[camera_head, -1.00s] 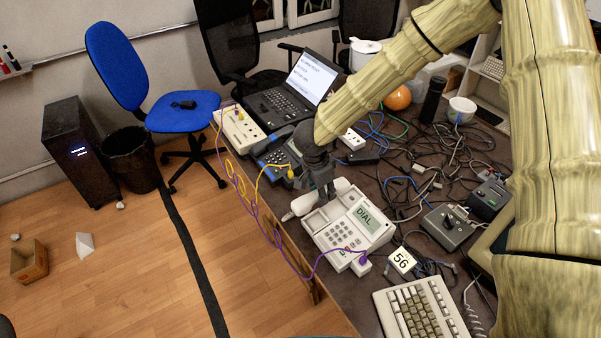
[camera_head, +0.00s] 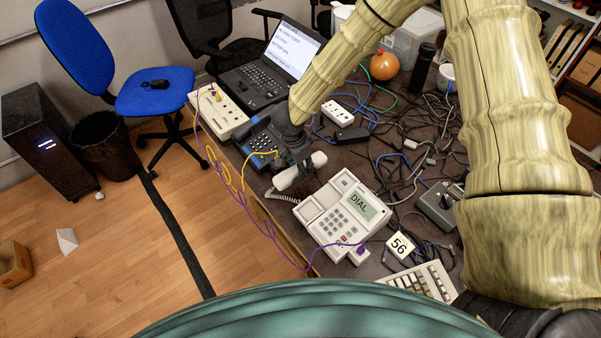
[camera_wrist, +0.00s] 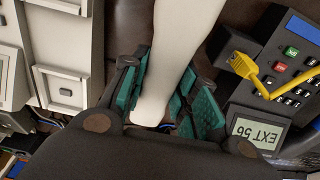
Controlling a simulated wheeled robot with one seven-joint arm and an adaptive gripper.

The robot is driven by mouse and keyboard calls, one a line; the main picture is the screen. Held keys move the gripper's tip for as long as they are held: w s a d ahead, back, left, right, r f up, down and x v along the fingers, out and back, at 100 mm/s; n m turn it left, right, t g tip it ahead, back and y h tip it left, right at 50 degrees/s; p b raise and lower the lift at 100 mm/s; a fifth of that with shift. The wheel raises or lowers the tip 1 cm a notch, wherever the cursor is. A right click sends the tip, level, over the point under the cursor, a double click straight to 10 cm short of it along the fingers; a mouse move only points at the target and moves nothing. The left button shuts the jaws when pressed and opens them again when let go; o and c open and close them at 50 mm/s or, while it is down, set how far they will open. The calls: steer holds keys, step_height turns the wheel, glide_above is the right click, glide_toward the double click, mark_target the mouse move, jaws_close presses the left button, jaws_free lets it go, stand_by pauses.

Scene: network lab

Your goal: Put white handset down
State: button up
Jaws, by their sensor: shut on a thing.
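The white handset (camera_head: 285,180) is between the white desk phone (camera_head: 322,232) and the dark blue phone (camera_head: 251,137). My gripper (camera_head: 302,172) is shut around the middle of the handset, so both ends stick out. In the wrist view the handset (camera_wrist: 184,40) runs up between the green finger pads of my gripper (camera_wrist: 172,100). The white phone's side (camera_wrist: 62,50) is at left there, apart from the handset. The blue phone (camera_wrist: 300,60), with its EXT 56 display, is at right. I cannot tell whether the handset touches the table.
A coiled cord (camera_head: 283,196) hangs near the handset at the table's front edge. A yellow cable (camera_head: 262,157) crosses the blue phone. A purple cable (camera_head: 290,252) runs to the white phone. A keyboard (camera_head: 425,280) is in front; tangled black cables (camera_head: 430,115) cover the right.

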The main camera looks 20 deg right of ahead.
mark_target(302, 182)
steer(key=shift+s+f, duration=0.15)
steer(key=shift+f, duration=0.05)
steer(key=shift+f+p, duration=0.4)
steer(key=shift+f, duration=1.25)
steer(key=shift+f, duration=0.15)
steer(key=o, duration=1.1)
steer(key=r, duration=0.4)
steer(key=a+r+b, duration=0.1)
steer(key=r, duration=0.3)
steer(key=a+r+b, duration=0.1)
steer(key=r, duration=0.3)
steer(key=shift+s, duration=0.4)
